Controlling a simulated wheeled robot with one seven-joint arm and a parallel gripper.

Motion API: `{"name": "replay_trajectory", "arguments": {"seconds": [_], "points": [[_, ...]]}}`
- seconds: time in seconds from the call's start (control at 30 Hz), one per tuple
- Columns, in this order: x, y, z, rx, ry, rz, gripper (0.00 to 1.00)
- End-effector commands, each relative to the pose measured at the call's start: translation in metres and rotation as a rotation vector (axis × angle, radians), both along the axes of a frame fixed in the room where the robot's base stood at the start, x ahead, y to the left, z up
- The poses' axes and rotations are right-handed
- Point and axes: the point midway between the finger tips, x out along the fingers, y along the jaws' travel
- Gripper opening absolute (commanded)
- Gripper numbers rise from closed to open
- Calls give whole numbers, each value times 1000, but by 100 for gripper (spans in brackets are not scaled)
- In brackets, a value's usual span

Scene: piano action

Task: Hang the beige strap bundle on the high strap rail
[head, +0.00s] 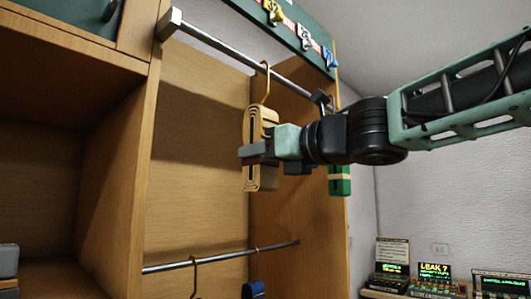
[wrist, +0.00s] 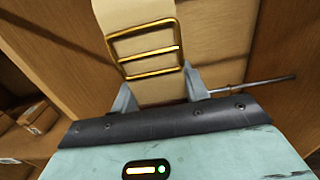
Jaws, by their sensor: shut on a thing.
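The beige strap bundle (head: 250,125) is upright in the head view, with a yellow hook (head: 266,85) rising from its top. The hook's upper end meets the high strap rail (head: 225,45); I cannot tell whether the rail bears the weight. My gripper (head: 257,152) comes from the right and is shut on the bundle's middle. In the wrist view my gripper's fingers (wrist: 160,92) stand on both sides of the beige bundle (wrist: 125,14), just below its brass buckle (wrist: 145,50). The gripper hides part of the bundle in the head view.
A green bundle (head: 341,182) hangs right of my gripper, partly hidden. A lower rail (head: 220,257) carries hooks, with a blue bundle (head: 253,290) below. A wooden side panel (head: 290,215) stands close behind. Coloured tags line the green board (head: 290,20) above.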

Motion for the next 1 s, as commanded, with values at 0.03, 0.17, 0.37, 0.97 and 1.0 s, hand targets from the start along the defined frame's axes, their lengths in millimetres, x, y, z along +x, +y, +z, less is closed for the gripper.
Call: {"name": "replay_trajectory", "arguments": {"seconds": [0.03,0.17,0.37,0.97,1.0], "points": [[1,0,-1,1,-1,0,17],[1,1,-1,2,-1,0,17],[1,1,-1,2,-1,0,56],[-5,-8,-1,3,-1,-1,71],[-9,-13,-1,3,-2,-2,71]]}}
